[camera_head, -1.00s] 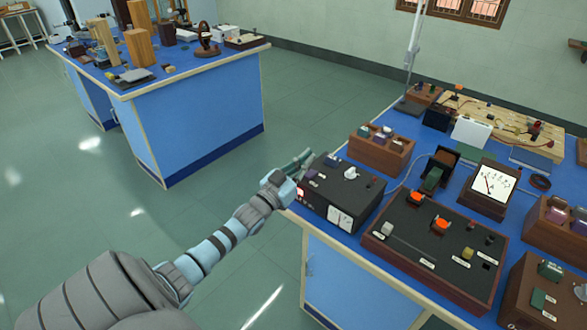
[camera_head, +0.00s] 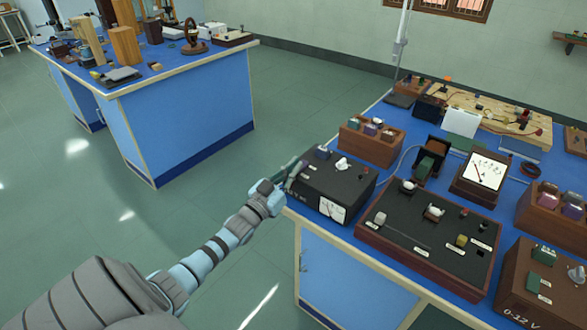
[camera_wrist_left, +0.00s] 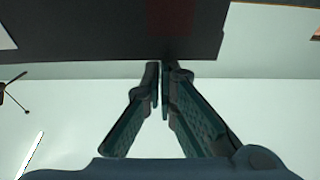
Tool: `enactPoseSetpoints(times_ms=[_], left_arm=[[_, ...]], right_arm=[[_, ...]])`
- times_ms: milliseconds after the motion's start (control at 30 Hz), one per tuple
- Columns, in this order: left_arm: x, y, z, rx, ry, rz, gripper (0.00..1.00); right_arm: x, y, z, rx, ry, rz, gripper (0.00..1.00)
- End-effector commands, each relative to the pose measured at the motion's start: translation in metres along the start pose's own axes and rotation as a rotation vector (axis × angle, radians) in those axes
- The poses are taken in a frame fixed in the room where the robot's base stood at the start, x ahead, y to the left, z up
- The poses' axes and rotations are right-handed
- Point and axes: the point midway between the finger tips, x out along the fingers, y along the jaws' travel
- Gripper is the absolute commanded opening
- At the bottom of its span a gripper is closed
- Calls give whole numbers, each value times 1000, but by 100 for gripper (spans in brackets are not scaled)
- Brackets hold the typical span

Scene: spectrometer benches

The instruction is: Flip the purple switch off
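The black power box (camera_head: 335,188) stands at the near left corner of the right bench, with a white meter on its front. A small dark purplish switch (camera_head: 323,153) is on its top, toward the back left; its lever position is too small to tell. My left gripper (camera_head: 298,168) is at the box's left end, just left of the switch, and covers part of that end. In the left wrist view its fingers (camera_wrist_left: 159,68) are closed together with nothing between them, beside a dark surface (camera_wrist_left: 120,30). Contact with the switch cannot be told. My right gripper is not in view.
A dark control panel (camera_head: 420,258) with two white lamps (camera_head: 433,212) lies right of the box. A wooden block of switches (camera_head: 370,148) stands behind it. A meter (camera_head: 484,172) and wooden box (camera_head: 540,300) are further right. The floor left of the bench is clear.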

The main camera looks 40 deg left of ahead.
Motion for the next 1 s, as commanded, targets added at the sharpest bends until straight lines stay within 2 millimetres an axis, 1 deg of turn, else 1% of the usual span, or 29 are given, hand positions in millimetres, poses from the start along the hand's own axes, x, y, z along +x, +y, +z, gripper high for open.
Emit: enactPoseSetpoints(times_ms=[67, 167, 267, 300, 333, 400, 500, 633, 700, 800, 1000], left_arm=[[0, 0, -4, 0, -3, 0, 0], [3, 2, -19, 0, -1, 2, 0], [8, 4, -42, -1, 1, 6, 0], [10, 5, -53, -1, 3, 8, 0], [0, 5, -42, 0, -2, 8, 0], [-20, 4, -34, -1, -3, 8, 0], [-44, 4, -26, -1, -2, 8, 0], [-69, 4, -19, -1, 0, 8, 0], [-78, 4, -16, 0, 2, 8, 0], [-87, 4, -14, 0, 3, 8, 0], [-90, 4, -14, -1, 4, 8, 0]], right_arm=[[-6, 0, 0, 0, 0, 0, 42], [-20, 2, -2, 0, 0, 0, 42], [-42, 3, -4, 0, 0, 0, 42], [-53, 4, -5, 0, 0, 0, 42], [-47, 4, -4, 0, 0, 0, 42], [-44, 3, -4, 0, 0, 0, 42], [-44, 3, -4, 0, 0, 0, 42], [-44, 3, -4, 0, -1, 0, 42], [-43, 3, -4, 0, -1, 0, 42], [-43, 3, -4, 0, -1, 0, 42], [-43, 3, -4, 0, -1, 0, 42]])
